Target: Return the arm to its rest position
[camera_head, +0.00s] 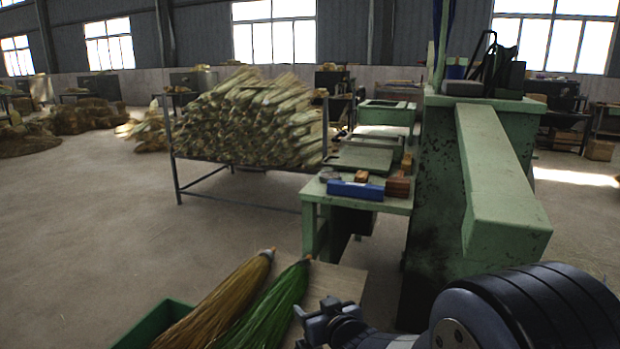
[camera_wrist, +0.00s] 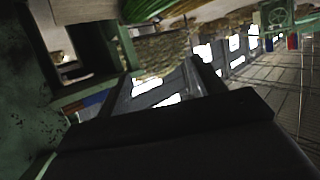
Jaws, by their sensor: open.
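My gripper (camera_head: 318,318) is at the bottom middle of the head view, on a folded dark arm. It is open and nothing shows between its fingers. It is just right of a green broom (camera_head: 270,312), which lies beside a straw-coloured broom (camera_head: 222,303). Whether the gripper touches the green broom cannot be told. In the wrist view my gripper's two dark fingers (camera_wrist: 165,85) stand apart, with windows and floor behind them. A bit of green bristle (camera_wrist: 150,8) shows at the top there.
A tall green machine (camera_head: 440,190) stands close on the right. Its side table (camera_head: 395,206) holds a blue box (camera_head: 355,190).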

